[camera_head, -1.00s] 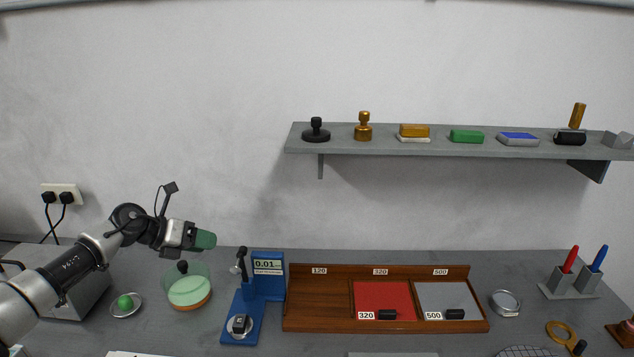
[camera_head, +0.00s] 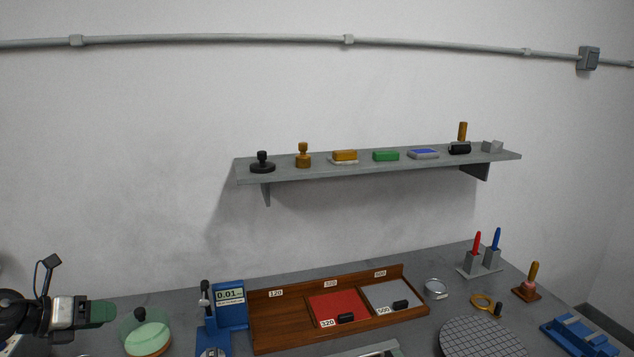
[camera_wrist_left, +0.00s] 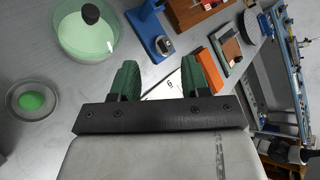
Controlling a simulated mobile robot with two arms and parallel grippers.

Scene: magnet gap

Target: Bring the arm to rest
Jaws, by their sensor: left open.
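My left gripper (camera_head: 103,313) shows at the left edge of the head view, held above the bench near a round clear dish with green contents and a black knob (camera_head: 146,338). In the left wrist view its two green fingers (camera_wrist_left: 160,82) are apart, with nothing held between them. The bench surface, a white sheet (camera_wrist_left: 172,84) and an orange block (camera_wrist_left: 209,67) show beyond the fingers. The dish shows at upper left in the wrist view (camera_wrist_left: 67,45).
A blue gauge stand (camera_head: 229,310) reading 0.01 stands beside a wooden tray (camera_head: 275,331) with sections marked 120, 320 and 500. A grey shelf (camera_head: 380,167) holds several small items above. A pen holder (camera_head: 479,266) and round mesh disc (camera_head: 480,340) are at right.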

